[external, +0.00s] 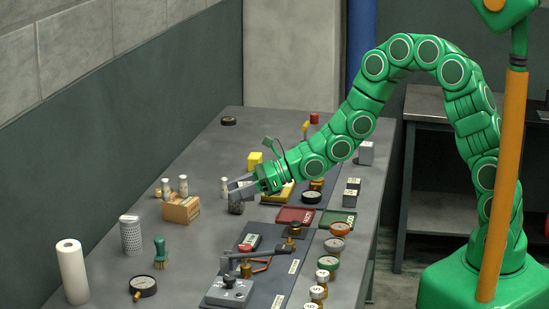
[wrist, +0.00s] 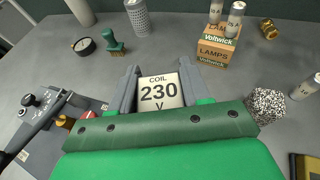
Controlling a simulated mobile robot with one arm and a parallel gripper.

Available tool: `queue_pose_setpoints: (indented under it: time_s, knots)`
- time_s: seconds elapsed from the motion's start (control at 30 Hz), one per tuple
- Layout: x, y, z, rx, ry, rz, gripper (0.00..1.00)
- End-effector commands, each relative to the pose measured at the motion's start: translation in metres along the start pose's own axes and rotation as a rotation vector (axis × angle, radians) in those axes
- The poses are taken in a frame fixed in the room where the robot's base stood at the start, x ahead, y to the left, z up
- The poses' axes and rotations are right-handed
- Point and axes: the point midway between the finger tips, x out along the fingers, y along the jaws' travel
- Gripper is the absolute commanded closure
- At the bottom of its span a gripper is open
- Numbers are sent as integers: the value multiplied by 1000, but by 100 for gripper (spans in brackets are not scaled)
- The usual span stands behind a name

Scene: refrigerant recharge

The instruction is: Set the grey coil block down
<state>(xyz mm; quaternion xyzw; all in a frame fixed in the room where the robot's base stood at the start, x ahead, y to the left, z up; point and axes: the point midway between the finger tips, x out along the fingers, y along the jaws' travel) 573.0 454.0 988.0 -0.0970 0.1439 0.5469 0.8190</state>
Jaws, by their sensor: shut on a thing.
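The grey coil block (wrist: 160,92), with a pale face reading "COIL 230 V", sits between the two grey fingers of my gripper (wrist: 160,88) in the wrist view. The fingers are shut on its sides.
A speckled dark block (wrist: 267,104) stands close to my gripper's right in the wrist view. A gauge (wrist: 85,45) and green brush (wrist: 114,47) lie farther left. Bare grey tabletop (wrist: 170,50) lies ahead of the fingers.

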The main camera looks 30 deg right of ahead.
Motion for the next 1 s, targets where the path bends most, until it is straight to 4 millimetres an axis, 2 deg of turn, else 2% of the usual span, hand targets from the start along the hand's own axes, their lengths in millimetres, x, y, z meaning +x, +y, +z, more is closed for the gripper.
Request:
queue_pose_setpoints:
  time_s: [0.27, 0.7, 1.0]
  knots:
    - [34, -17, -4, -2, 0, 0, 88]
    - [76, -34, -34, 2, 3, 0, 88]
    - [89, -38, -42, 0, 1, 0, 88]
